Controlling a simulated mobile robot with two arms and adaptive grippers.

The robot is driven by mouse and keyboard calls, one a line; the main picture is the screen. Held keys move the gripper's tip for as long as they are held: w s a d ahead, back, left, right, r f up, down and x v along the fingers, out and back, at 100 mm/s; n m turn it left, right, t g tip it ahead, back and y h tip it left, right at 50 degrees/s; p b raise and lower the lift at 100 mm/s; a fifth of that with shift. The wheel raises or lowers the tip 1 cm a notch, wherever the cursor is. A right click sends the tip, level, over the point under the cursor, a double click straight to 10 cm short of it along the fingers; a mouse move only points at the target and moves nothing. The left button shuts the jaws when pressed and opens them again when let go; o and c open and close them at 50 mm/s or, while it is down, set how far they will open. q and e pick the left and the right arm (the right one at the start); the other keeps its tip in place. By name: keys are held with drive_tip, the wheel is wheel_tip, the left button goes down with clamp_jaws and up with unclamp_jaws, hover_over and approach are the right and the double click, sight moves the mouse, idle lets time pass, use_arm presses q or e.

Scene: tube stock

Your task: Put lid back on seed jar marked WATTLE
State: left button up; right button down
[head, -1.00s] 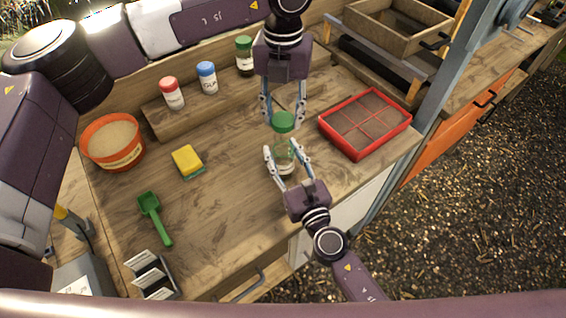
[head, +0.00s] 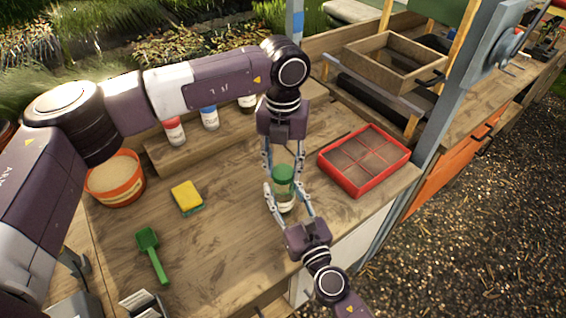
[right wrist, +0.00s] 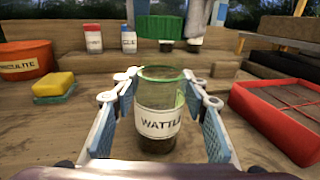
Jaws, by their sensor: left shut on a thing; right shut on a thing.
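The clear seed jar (right wrist: 158,110) stands upright on the bench, open at the top, its white label reading WATTLE and dark seed at the bottom. My right gripper (head: 284,192) is shut around the jar; its fingers show on either side in the right wrist view (right wrist: 158,105). The green lid (head: 283,173) is held by my left gripper (head: 283,170), which reaches down from above. In the right wrist view the lid (right wrist: 164,28) hangs over the jar's mouth, with a gap between them. The left fingers partly hide the lid's sides.
A red divided tray (head: 365,162) lies to the right. A yellow-green sponge (head: 187,196), a green scoop (head: 151,253) and an orange tub (head: 117,178) lie to the left. Several lidded jars stand on a shelf behind, including a red-lidded one (head: 174,131).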

sight(283, 172)
use_arm(q)
drive_tip(key=shift+f, duration=0.15)
drive_tip(key=shift+f, duration=0.75)
drive_tip(key=shift+f, duration=0.6)
idle(0.3)
